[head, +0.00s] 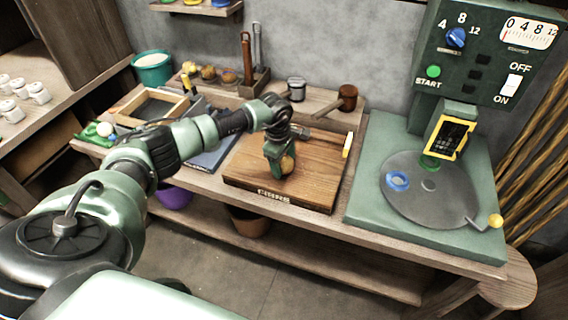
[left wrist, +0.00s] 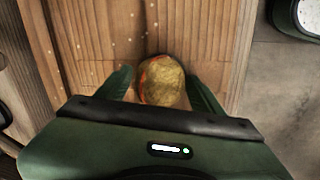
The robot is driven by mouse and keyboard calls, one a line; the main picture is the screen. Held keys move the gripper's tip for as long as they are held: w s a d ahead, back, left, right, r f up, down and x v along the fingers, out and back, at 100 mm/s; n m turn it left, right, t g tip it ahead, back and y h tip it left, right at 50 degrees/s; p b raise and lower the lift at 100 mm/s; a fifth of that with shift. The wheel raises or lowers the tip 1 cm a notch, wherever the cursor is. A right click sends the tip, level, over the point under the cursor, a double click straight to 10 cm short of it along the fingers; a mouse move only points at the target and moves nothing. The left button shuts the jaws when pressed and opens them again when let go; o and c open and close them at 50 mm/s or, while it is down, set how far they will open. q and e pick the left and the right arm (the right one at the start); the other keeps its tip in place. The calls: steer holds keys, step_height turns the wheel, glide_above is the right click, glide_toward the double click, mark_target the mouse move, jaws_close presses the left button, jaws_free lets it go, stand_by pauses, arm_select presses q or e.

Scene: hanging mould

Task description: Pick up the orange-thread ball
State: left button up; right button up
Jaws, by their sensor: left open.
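The ball (left wrist: 162,82) is yellowish-brown with an orange edge in the left wrist view. It rests on the wooden board marked "FIBRE" (head: 245,177). My left gripper (left wrist: 160,88) is open, with one green finger on each side of the ball. I cannot tell whether the fingers touch the ball. My right gripper is not in view.
A green machine with a round turntable (head: 425,198) stands right of the board; a blue ring (head: 397,181) lies on it. A wooden frame (head: 150,106) and a teal bucket (head: 152,68) are at the left. A mallet (head: 346,97) lies behind the board.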

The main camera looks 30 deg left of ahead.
arm_select(q)
steer(key=c, duration=1.2)
steer(key=shift+c, duration=0.2)
steer(key=shift+r, duration=0.15)
